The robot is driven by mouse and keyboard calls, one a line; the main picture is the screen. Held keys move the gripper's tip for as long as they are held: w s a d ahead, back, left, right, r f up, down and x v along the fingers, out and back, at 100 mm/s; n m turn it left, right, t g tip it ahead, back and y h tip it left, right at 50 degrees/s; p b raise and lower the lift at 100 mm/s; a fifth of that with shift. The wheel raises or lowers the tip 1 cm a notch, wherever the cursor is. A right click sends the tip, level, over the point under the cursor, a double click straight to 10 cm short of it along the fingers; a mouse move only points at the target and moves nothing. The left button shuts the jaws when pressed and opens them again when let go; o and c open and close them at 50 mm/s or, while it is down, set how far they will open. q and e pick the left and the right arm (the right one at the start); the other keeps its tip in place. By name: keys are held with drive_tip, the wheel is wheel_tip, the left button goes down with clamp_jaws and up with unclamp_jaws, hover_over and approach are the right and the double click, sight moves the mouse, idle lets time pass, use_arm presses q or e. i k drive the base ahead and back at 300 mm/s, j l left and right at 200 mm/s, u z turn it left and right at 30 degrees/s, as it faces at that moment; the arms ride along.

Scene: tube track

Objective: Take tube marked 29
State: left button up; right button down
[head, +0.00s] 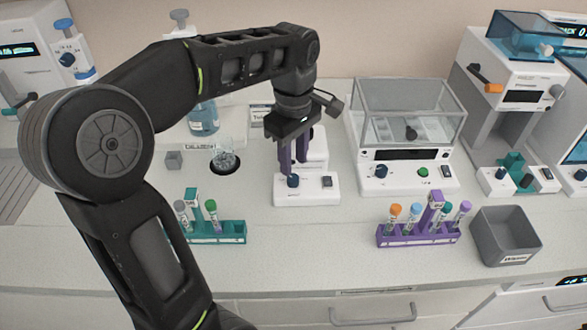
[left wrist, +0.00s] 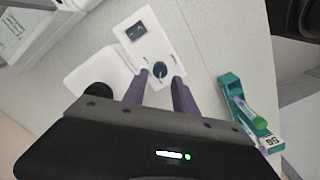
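A teal rack (head: 228,237) on the left of the bench holds a grey-capped tube (head: 181,208) and a green-capped tube (head: 211,207). A purple rack (head: 416,240) on the right holds several tubes, among them orange-capped (head: 395,210) and purple-capped (head: 464,208) ones. I cannot read 29 on any tube. My left gripper (head: 292,168) is open, its purple fingers pointing down over a white device with a blue knob (head: 310,189). In the left wrist view the fingers (left wrist: 160,78) are apart with no tube between them; the teal rack (left wrist: 234,88) is to their right. My right gripper is not in view.
A grey bin (head: 506,238) stands right of the purple rack. A balance with a clear cover (head: 405,110) stands behind that rack. A beaker (head: 225,160) and a bottle (head: 203,118) are at back left. The bench front between the racks is clear.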

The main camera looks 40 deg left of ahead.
sight(185, 218)
drive_tip(key=k+l, duration=0.8)
drive_tip(key=l, duration=0.1)
